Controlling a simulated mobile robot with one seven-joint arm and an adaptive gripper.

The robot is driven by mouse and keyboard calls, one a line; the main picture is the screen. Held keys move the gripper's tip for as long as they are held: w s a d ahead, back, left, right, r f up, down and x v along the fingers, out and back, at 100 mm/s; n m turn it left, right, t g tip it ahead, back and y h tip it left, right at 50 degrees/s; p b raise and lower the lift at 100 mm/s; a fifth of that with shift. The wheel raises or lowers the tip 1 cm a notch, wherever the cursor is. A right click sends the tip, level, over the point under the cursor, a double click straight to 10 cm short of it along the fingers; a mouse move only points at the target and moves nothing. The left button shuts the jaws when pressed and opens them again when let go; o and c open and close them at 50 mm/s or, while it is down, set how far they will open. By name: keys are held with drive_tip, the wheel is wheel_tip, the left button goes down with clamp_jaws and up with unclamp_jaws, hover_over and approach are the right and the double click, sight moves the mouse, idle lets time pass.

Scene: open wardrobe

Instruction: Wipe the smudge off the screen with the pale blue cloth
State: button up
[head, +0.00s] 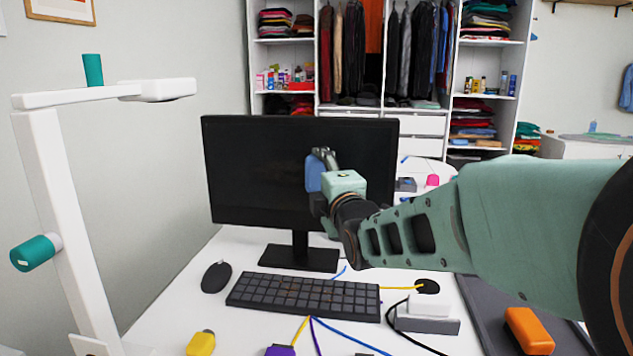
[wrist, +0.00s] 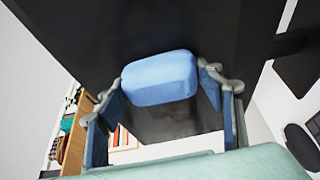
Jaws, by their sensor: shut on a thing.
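The pale blue cloth (head: 314,173) is a thick, rounded pad held in my gripper (head: 324,160), in front of the right half of the black screen (head: 255,170). In the wrist view the cloth (wrist: 158,80) sits between the two fingers of my gripper (wrist: 160,88), with the dark screen (wrist: 90,35) behind it. The cloth is at or very near the screen; I cannot tell whether it touches. I cannot make out a clear smudge; the cloth and my arm hide part of the screen.
A keyboard (head: 305,295) and a mouse (head: 216,277) lie before the monitor. A white stand (head: 60,220) rises at left. Cables, a yellow block (head: 201,343) and an orange block (head: 529,331) lie near the front. The open wardrobe (head: 450,60) stands behind.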

drive_tip(key=d, duration=0.1)
drive_tip(key=d+b, duration=0.1)
drive_tip(key=d, duration=0.3)
drive_tip(key=shift+s+b, duration=0.35)
drive_tip(key=shift+s, duration=0.05)
drive_tip(key=shift+s+a+b, duration=0.1)
drive_tip(key=shift+b, duration=0.3)
